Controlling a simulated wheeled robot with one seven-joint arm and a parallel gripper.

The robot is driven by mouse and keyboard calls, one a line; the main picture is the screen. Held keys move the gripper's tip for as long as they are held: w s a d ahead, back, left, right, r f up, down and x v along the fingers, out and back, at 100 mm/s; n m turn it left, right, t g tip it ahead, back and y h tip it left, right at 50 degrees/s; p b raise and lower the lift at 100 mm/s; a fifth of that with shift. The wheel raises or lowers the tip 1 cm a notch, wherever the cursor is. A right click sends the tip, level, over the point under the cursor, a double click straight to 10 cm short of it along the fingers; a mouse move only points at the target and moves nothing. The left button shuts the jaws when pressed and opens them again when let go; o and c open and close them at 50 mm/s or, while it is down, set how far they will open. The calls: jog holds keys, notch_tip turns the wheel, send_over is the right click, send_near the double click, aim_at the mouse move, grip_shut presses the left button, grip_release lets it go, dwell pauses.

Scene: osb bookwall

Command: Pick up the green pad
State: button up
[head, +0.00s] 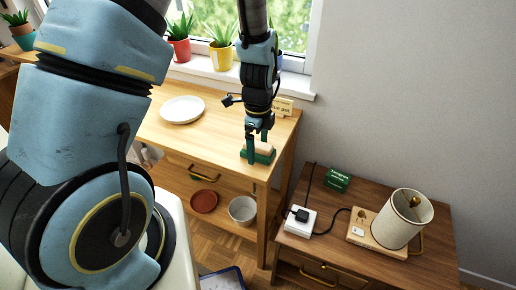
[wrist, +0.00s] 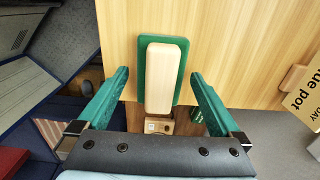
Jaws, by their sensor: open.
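The green pad (head: 264,159) lies on the right front corner of the light wooden cabinet top, with a pale wooden block (head: 264,148) on it. In the wrist view the pad (wrist: 142,70) shows as a green border around the pale block (wrist: 165,75). My gripper (head: 256,148) points down over the pad. In the wrist view my gripper (wrist: 159,75) is open, one teal finger on each side of the pad with a gap to both. Nothing is between the fingers' grip. Whether the fingertips reach the pad's height I cannot tell.
A white plate (head: 182,109) stands left on the cabinet top (head: 215,130). A yellow sign (head: 283,106) is behind my gripper. Potted plants line the window sill. A lower side table (head: 290,250) at right holds a lamp (head: 402,220), a white socket block (head: 299,221) and a green box (head: 337,179).

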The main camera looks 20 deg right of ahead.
jog(key=c, duration=1.3)
